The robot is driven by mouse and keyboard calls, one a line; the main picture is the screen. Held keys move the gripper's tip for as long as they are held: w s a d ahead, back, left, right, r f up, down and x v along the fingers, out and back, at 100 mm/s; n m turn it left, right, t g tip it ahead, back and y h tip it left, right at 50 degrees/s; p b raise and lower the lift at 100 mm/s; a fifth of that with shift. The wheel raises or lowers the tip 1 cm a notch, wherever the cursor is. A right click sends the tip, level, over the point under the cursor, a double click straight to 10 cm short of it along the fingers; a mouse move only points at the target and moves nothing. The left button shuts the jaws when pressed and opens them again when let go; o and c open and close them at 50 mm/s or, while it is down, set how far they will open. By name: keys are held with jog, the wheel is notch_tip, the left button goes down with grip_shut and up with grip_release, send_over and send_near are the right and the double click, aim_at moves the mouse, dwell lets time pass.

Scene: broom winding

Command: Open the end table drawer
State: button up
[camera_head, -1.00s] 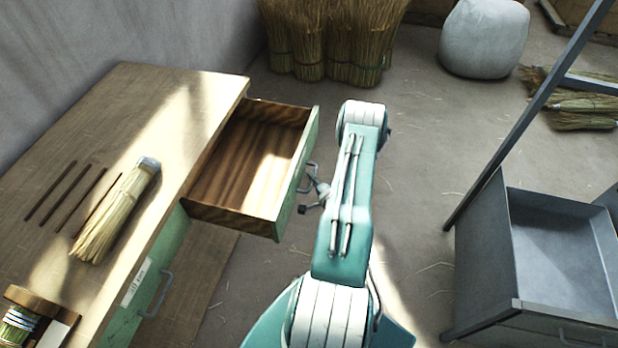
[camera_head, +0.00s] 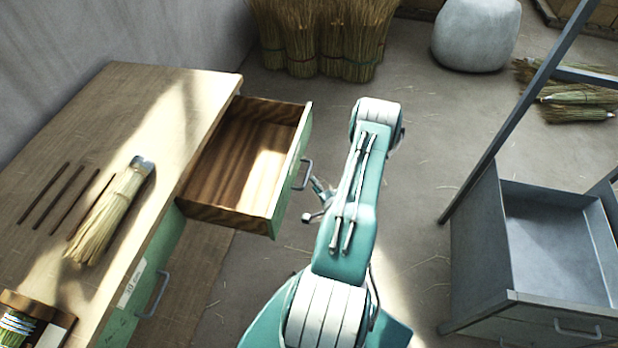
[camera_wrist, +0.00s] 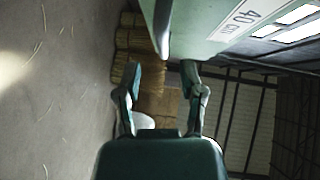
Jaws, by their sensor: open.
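The wooden end table (camera_head: 120,105) stands at the left in the head view. Its upper drawer (camera_head: 240,165) is pulled well out, showing an empty wooden inside and a green front with a metal handle (camera_head: 304,174). My gripper (camera_head: 314,203) is just right of that handle and apart from it, partly hidden behind my arm. In the wrist view my gripper (camera_wrist: 162,82) has its two fingers spread with nothing between them. The green drawer front (camera_wrist: 225,22) with a "40 cm" label fills the top of the wrist view.
A lower green drawer (camera_head: 140,295) is shut. A small broom (camera_head: 112,210) and several dark sticks lie on the tabletop. A grey metal cabinet (camera_head: 475,250) with an open drawer stands at the right. Straw bundles (camera_head: 320,40) stand at the back. The floor between is mostly clear.

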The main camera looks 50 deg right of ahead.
jog(key=f+v, duration=0.1)
jog(key=v, duration=0.5)
jog(key=shift+s+r, duration=0.25)
jog(key=shift+r, duration=0.2)
jog(key=shift+s+a, duration=0.1)
jog(key=shift+a, duration=0.05)
